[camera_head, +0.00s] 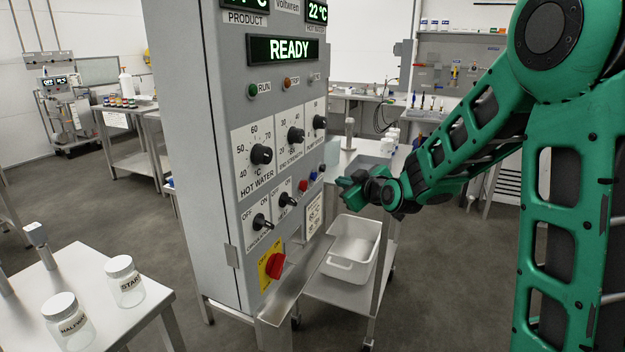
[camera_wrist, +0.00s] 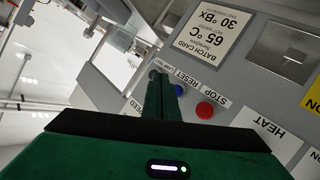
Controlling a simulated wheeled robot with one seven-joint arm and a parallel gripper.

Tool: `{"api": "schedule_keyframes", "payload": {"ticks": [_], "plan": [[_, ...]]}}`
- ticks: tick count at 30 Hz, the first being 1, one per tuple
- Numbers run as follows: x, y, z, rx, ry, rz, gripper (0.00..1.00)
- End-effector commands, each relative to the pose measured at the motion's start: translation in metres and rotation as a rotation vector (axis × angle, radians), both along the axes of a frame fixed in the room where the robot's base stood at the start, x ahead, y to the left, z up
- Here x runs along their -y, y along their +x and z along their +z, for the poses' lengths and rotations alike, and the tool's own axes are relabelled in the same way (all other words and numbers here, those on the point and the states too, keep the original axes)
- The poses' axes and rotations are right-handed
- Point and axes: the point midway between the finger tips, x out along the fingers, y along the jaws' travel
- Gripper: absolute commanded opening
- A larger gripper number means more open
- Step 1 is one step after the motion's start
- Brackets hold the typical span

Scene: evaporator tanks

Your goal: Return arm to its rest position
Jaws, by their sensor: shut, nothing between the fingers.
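My green arm reaches in from the right in the head view, bent at the elbow. My gripper (camera_head: 352,186) is at its end, just right of the grey control cabinet (camera_head: 185,130), near the cabinet's lower buttons. In the wrist view my gripper (camera_wrist: 164,84) is shut and empty, its fingers together in front of the panel, which appears upside down. A red button (camera_wrist: 205,110) and a blue button (camera_wrist: 178,90) sit beside the fingers. I cannot tell whether the fingertips touch the panel.
A white bin (camera_head: 352,250) stands on a cart below my gripper. A table with jars (camera_head: 124,281) is at the lower left. A red rotary switch (camera_head: 275,266) and a metal ledge (camera_head: 298,285) are on the cabinet's lower part. Open floor lies between cart and arm.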

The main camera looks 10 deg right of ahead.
Motion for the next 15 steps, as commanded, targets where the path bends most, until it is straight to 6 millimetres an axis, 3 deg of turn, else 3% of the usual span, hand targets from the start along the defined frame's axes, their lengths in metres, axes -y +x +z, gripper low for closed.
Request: {"api": "schedule_keyframes", "payload": {"ticks": [4, 8, 11, 15], "plan": [[0.005, -0.003, -0.001, -0.016, 0.003, -0.009, 0.00], [0.028, -0.025, -0.008, -0.111, 0.020, -0.052, 0.00], [0.058, -0.058, -0.019, -0.243, 0.051, -0.125, 0.00], [0.103, -0.123, -0.037, -0.453, 0.116, -0.265, 0.00]]}}
